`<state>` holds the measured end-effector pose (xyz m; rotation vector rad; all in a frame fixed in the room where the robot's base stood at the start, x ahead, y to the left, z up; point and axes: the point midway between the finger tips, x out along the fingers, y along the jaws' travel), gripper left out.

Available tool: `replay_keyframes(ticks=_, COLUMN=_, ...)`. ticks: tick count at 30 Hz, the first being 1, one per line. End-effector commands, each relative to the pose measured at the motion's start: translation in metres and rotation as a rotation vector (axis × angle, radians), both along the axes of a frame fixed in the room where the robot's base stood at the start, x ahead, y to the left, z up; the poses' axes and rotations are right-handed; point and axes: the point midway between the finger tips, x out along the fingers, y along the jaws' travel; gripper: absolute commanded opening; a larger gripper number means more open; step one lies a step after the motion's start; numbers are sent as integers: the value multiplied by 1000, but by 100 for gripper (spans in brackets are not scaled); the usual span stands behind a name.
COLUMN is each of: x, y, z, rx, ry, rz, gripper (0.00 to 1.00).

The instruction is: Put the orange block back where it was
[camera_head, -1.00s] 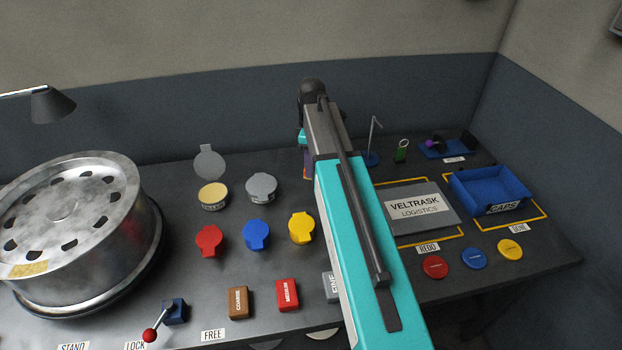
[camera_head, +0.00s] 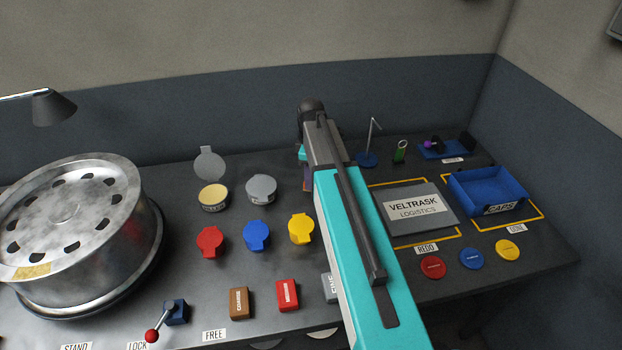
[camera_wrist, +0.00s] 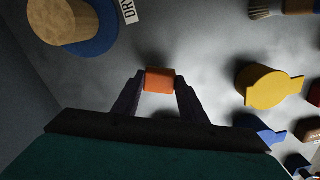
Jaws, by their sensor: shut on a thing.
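The orange block (camera_wrist: 160,80) shows in the wrist view between the fingertips of my gripper (camera_wrist: 159,88). The gripper is shut on it, with one dark finger on each side. A shadow lies on the grey bench top below the block; I cannot tell how high it is held. In the head view my own arm hides the block and most of the gripper. No marked place for the block can be made out.
In the head view, a yellow lidded pot (camera_head: 301,228) stands left of my arm; it also shows in the wrist view (camera_wrist: 268,87). A grey Veltrask box (camera_head: 418,209) and a blue caps tray (camera_head: 487,192) lie to the right. A wheel (camera_head: 80,235) fills the left.

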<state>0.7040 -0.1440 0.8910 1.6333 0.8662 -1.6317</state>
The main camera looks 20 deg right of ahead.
Motion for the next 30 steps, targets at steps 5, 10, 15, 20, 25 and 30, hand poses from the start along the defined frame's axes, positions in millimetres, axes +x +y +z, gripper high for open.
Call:
replay_keyframes(ticks=5, x=0, y=0, z=-13, rx=1, ry=1, rz=0, gripper=18)
replay_keyframes(ticks=10, x=0, y=1, z=-17, rx=0, ry=0, rz=1, gripper=18)
replay_keyframes(ticks=15, x=0, y=1, z=-17, rx=0, ry=0, rz=1, gripper=18)
replay_keyframes(ticks=20, x=0, y=1, z=-20, rx=0, ry=0, rz=1, gripper=18)
replay_keyframes(ticks=25, x=0, y=1, z=-19, rx=0, ry=0, rz=2, gripper=57)
replay_keyframes(ticks=30, x=0, y=1, z=-19, rx=0, ry=0, rz=2, gripper=57)
